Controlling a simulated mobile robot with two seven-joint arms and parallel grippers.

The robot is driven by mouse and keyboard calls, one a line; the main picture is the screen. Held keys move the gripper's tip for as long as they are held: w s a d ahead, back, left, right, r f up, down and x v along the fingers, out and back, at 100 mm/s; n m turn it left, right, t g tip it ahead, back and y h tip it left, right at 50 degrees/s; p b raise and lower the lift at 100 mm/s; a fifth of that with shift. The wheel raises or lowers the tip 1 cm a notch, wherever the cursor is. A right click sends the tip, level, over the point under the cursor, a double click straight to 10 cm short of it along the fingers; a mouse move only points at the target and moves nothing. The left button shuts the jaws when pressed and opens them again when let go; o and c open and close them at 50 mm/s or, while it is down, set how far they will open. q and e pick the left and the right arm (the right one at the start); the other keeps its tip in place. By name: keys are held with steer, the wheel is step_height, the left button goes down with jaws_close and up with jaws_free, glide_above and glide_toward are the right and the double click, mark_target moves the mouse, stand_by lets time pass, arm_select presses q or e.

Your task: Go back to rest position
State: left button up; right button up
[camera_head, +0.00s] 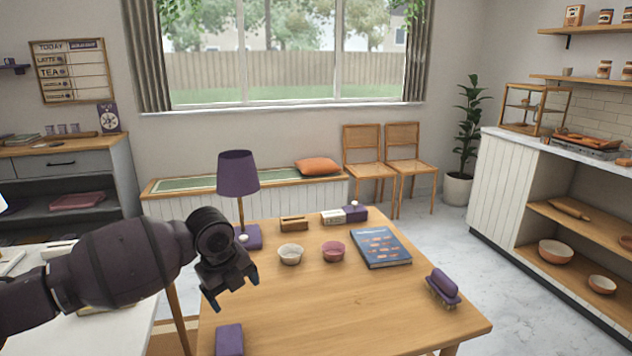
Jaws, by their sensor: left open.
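My left gripper (231,290) hangs over the left side of the wooden table (340,310), with its fingers apart and nothing between them. My left arm reaches in from the left edge of the picture, above a white surface. My right gripper does not show. The wooden table holds a purple lamp (238,173), a white bowl (291,254), a pink bowl (333,252) and a blue book (380,248). The gripper is in front of the lamp's foot and left of the bowls, apart from them.
A purple brush-like object (442,288) lies near the table's right edge. A purple block (229,339) lies at the front left, below the gripper. A small wooden holder (294,223) stands at the back. The front middle of the table is clear.

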arm_select(q)
steer(key=d+r+n+t+h+p, duration=0.1)
steer(key=d+r+n+t+h, duration=0.55)
steer(key=d+n, duration=0.3)
steer(key=s+a+f+n+y+p, duration=0.1)
steer(key=s+a+f+n, duration=0.4)
steer(key=s, duration=0.8)
steer(key=s+a+f+n+t+y+p, duration=0.1)
steer(key=s+a+f+n+y, duration=0.3)
steer(key=s+f, duration=0.6)
steer(key=s+a+f+n+t+y+p, duration=0.1)
steer(key=s+a+f+n, duration=0.6)
steer(key=s, duration=1)
steer(key=a+f+y+p, duration=0.1)
steer(key=a+p, duration=0.1)
steer(key=shift+a+f+n, duration=0.3)
steer(key=shift+a+n, duration=0.05)
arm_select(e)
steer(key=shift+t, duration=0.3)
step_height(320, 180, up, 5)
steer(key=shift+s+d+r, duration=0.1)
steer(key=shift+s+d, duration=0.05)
arm_select(q)
steer(key=shift+y, duration=0.25)
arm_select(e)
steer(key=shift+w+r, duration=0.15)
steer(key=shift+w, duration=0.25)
